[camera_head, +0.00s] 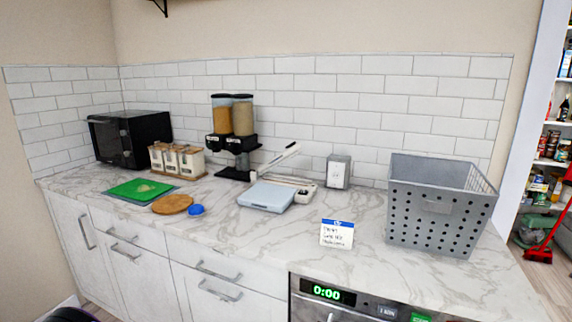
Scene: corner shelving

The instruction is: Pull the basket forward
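A grey plastic basket (437,206) with rows of round holes stands upright on the right part of the marble counter (270,228).
A small sign (337,233) stands left of the basket. Further left are a pale blue scale (266,196), a blue ball (196,210), a round wooden board (172,204), a dispenser (232,130) and a microwave (130,137). The counter in front of the basket is bare.

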